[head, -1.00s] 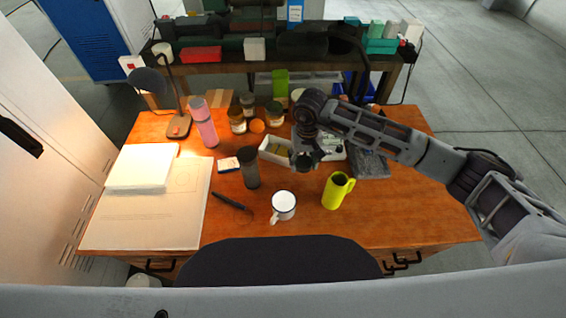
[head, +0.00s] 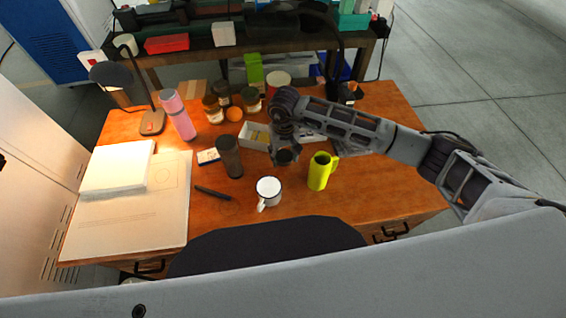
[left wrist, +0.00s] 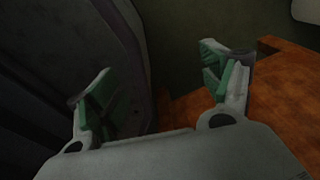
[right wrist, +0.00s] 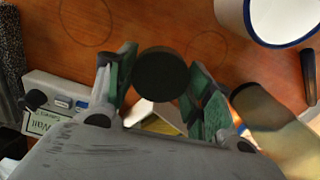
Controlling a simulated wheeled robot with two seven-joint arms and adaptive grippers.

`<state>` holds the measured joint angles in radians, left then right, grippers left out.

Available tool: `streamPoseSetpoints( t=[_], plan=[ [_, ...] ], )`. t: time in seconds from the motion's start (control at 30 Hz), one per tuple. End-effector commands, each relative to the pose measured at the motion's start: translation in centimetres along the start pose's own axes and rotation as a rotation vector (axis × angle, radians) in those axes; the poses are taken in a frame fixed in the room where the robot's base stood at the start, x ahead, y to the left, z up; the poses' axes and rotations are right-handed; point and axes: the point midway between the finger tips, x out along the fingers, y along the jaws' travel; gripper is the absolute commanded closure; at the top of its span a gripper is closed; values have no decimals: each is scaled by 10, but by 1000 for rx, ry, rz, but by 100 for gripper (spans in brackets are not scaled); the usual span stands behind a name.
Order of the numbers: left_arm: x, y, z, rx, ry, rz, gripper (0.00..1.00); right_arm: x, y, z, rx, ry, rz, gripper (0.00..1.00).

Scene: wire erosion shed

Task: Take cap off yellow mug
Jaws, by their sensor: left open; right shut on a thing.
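The yellow mug (head: 319,172) stands upright on the wooden desk, its handle to the right and its top open and dark inside. My right gripper (head: 285,153) is just left of the mug, shut on a dark round cap (right wrist: 162,75). In the right wrist view the cap sits between the two green-padded fingertips, apart from the mug. Whether it touches the desk I cannot tell. The mug is not visible in the right wrist view. My left gripper (left wrist: 160,85) is open and empty, near the desk's edge in the left wrist view.
A white enamel mug (head: 268,190) and a dark grey tumbler (head: 229,158) stand left of my right gripper. A white open box (head: 255,136) lies behind it. A black marker (head: 212,193) lies further left. A black chair back (head: 270,246) stands at the front edge.

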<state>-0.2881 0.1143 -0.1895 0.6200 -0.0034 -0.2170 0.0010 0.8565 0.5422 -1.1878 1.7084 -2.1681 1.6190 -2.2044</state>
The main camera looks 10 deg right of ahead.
Motion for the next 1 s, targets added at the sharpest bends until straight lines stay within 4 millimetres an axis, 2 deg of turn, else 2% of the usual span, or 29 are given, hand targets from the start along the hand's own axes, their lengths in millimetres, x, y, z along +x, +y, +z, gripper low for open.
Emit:
streamPoseSetpoints(
  t=[0.1,0.47,0.83,1.0],
  plan=[
    [4,-2,0,1,1,-3,19,8,0,0,1,0,-1,77],
    [3,-15,-2,5,4,-16,19,9,0,-1,1,1,-1,77],
    [17,-18,-8,5,13,-20,19,41,-1,0,1,0,-2,77],
    [18,-21,-8,5,13,-23,19,46,0,-1,0,2,-1,77]
  ],
)
